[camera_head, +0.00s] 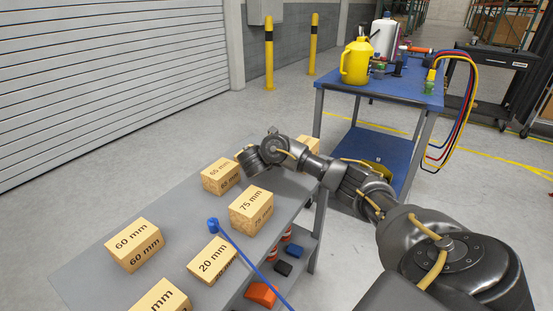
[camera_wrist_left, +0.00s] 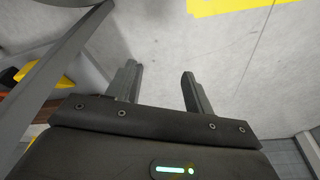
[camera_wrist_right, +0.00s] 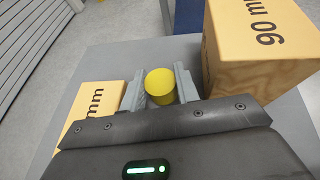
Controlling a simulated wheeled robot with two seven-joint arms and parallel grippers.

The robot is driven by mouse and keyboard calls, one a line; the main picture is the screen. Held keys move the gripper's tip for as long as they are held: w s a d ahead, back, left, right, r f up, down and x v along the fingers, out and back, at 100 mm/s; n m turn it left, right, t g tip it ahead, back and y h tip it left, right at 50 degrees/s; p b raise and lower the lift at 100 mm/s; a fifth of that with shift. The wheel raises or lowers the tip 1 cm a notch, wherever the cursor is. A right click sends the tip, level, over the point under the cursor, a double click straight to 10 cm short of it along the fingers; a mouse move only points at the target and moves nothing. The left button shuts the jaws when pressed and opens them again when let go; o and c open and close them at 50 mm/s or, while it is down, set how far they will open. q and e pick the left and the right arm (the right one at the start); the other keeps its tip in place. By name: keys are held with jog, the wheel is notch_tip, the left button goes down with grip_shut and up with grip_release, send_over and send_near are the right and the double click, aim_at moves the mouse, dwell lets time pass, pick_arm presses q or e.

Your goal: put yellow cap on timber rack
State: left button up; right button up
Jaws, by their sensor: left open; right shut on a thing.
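The yellow cap (camera_wrist_right: 160,84) sits between the fingers of my right gripper (camera_wrist_right: 160,90), which is shut on it. In the right wrist view it is over the grey top of the timber rack (camera_wrist_right: 110,62), between two wooden blocks; I cannot tell whether it touches the top. In the head view my right arm reaches over the far end of the timber rack (camera_head: 180,203); the cap is hidden there. My left gripper (camera_wrist_left: 160,85) is open and empty above the concrete floor in the left wrist view. It is not in the head view.
A 90 mm block (camera_wrist_right: 262,45) stands close on the right of the right gripper, another block (camera_wrist_right: 88,110) on the left. A 65 mm block (camera_head: 220,174) and a 75 mm block (camera_head: 252,209) stand nearby. A blue cart (camera_head: 385,84) carries a yellow jug (camera_head: 356,62).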

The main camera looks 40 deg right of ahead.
pick_arm(q)
jog(key=shift+r, duration=0.95)
pick_arm(e)
jog(key=shift+d+f, duration=0.15)
jog(key=shift+f, duration=0.9)
jog(key=o, duration=0.9)
jog(key=shift+f, duration=0.1)
pick_arm(q)
jog(key=shift+r, duration=0.1)
pick_arm(e)
jog(key=shift+o, duration=0.2)
jog(key=shift+r, duration=0.2)
jog(key=p+v, duration=0.3)
jog(key=v, duration=0.4)
jog(key=shift+s+a, duration=0.15)
jog(key=shift+a, duration=0.1)
pick_arm(q)
notch_tip(320, 180, down, 8)
jog(key=shift+s+r, duration=0.2)
jog(key=shift+s, duration=0.25)
pick_arm(e)
jog(key=shift+r, duration=0.15)
